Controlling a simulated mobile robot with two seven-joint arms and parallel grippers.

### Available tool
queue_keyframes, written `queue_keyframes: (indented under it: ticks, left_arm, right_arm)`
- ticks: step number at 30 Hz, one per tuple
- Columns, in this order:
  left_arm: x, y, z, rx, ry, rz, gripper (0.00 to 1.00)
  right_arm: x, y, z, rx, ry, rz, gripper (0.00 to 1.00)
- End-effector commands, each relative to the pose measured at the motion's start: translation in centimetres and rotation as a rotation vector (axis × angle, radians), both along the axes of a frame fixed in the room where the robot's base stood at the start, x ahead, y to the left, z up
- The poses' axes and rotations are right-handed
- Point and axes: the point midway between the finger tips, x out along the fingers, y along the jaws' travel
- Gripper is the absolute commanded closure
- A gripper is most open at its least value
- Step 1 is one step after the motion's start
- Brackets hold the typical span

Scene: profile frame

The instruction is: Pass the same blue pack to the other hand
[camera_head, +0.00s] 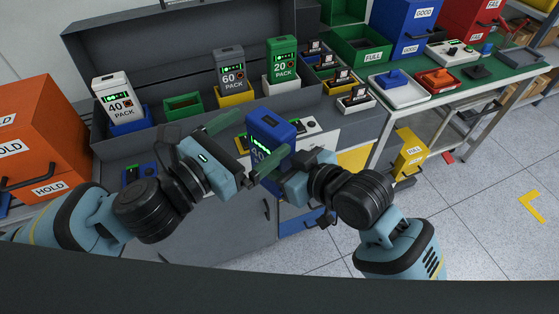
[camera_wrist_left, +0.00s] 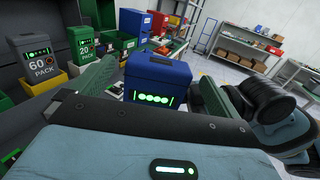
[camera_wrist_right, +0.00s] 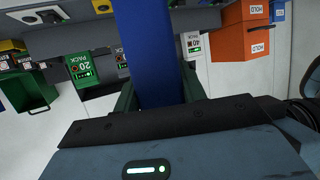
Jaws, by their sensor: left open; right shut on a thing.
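The blue pack (camera_head: 268,138) is held upright in the air in front of the grey bench. My right gripper (camera_head: 282,178) is shut on it from the right; in the right wrist view the pack (camera_wrist_right: 150,50) stands between the green fingers. My left gripper (camera_head: 238,148) is open beside the pack on its left. In the left wrist view the pack (camera_wrist_left: 156,80), with its lit green lights, shows between the spread green fingers of my left gripper (camera_wrist_left: 150,92). I cannot tell whether the left fingers touch it.
A white 40 pack (camera_head: 114,98), a grey 60 pack (camera_head: 229,70) and a green 20 pack (camera_head: 282,60) stand in the grey case (camera_head: 130,40) behind. An orange HOLD bin (camera_head: 40,140) is at left. A green-topped table (camera_head: 440,95) with trays is at right.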

Motion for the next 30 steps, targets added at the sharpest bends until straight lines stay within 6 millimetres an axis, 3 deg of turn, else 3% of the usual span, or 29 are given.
queue_keyframes:
  ticks: [10,14,23,26,30]
  left_arm:
    - [-0.8,0.6,0.2,0.002,-0.011,-0.002,0.0]
    - [-0.9,0.4,1.1,0.026,-0.109,-0.014,0.0]
    - [-2.4,-0.1,4.7,0.299,-0.734,-0.031,0.0]
    - [-3.1,-0.2,4.5,0.459,-0.951,-0.022,0.0]
    - [-3.6,-0.1,2.6,0.723,-1.202,-0.016,0.0]
  right_arm:
    - [0.0,0.0,0.2,0.003,-0.004,-0.001,0.98]
    - [0.0,0.0,0.2,0.003,-0.004,-0.001,0.98]
    - [0.0,0.0,0.2,0.003,-0.004,-0.001,0.98]
    - [0.0,0.0,0.2,0.003,-0.004,-0.001,0.98]
    - [0.0,0.0,0.2,0.003,-0.004,-0.001,0.98]
